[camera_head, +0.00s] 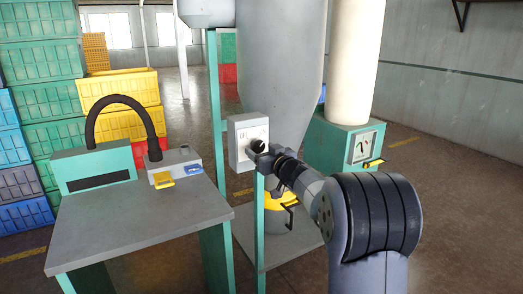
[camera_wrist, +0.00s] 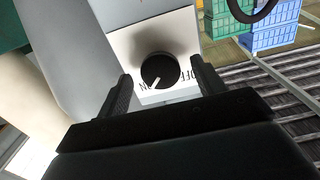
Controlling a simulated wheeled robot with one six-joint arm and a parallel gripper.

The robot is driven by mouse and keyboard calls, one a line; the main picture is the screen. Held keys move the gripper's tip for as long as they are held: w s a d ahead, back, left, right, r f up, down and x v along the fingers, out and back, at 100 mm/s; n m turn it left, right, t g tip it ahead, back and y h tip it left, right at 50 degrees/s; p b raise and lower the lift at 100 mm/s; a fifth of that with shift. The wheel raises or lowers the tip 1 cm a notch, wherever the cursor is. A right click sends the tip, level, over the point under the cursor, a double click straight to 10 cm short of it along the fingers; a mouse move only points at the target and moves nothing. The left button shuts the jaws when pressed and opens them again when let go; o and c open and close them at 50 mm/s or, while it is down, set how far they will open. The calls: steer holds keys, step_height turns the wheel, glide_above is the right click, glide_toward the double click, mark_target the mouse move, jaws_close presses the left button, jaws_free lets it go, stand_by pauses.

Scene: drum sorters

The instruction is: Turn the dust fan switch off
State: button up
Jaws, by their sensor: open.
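The dust fan switch is a light grey box (camera_head: 238,146) on a teal post, with a round black knob (camera_head: 258,145) on its face. In the wrist view the knob (camera_wrist: 160,70) has a white pointer line that points down and slightly left, toward the ON label (camera_wrist: 150,86). The OFF label (camera_wrist: 188,75) is to the right of the knob. My gripper (camera_head: 264,157) is at the box face. In the wrist view my gripper (camera_wrist: 161,73) is open, its fingers on either side of the knob with gaps visible. Contact cannot be told.
A grey-topped table (camera_head: 140,217) with a black hose (camera_head: 125,100) and a yellow-handled device (camera_head: 175,170) stands left. A large grey hopper (camera_head: 283,60) is behind the switch. A teal box with a gauge (camera_head: 365,147) stands right. Stacked crates (camera_head: 40,70) fill the far left.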

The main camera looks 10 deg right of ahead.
steer(key=shift+w+a, duration=0.1)
steer(key=shift+w, duration=0.2)
steer(key=shift+c, duration=0.4)
steer(key=c, duration=0.9)
